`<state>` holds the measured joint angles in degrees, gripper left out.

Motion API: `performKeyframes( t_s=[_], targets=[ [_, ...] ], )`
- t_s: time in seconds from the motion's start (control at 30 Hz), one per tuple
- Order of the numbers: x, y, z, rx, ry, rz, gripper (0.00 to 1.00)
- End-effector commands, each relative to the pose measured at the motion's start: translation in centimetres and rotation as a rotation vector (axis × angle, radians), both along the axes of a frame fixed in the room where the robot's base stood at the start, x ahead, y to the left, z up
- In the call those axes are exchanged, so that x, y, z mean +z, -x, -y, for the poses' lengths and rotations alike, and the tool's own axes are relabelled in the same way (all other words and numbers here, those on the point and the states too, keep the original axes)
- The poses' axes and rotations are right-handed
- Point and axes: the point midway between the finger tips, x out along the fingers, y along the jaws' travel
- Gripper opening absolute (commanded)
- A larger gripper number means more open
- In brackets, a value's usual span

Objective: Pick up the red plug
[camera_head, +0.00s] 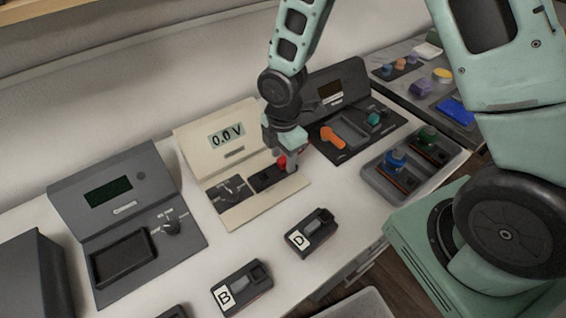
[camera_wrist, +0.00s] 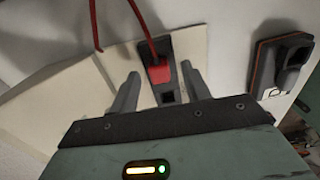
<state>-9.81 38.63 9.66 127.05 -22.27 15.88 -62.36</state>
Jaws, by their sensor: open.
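The red plug (camera_head: 281,161) is at the cream meter (camera_head: 250,209) with the 0.0 V display, in a dark socket block on its base. In the wrist view the red plug (camera_wrist: 158,73) has a red cable running from it and sits at the dark block (camera_wrist: 168,96). My gripper (camera_head: 289,165) points down over the block. In the wrist view my gripper (camera_wrist: 159,82) is open, with one finger on each side of the plug and gaps between. I cannot tell how deep the plug sits in the block.
Modules labelled B (camera_head: 241,287) and D (camera_head: 311,233) lie in front of the meter. A grey tester (camera_head: 125,200) stands left, and a dark unit with an orange knob (camera_head: 332,137) stands right. A grey tray (camera_head: 416,164) holds modules with blue and green knobs.

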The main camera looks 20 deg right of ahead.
Motion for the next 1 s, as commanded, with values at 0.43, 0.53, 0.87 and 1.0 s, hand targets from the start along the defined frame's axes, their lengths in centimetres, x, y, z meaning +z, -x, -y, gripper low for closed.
performKeyframes(
  t_s=[0.43, 0.53, 0.87, 1.0],
  targets=[
    [-0.2, 0.0, 0.0, 0.000, 0.000, 0.001, 0.00],
    [-0.2, 0.0, 0.0, 0.000, 0.000, 0.001, 0.00],
    [1.5, -0.1, 0.0, -0.001, -0.002, 0.004, 0.00],
    [4.3, -0.2, 0.1, -0.002, -0.001, 0.006, 0.00]
  ],
)
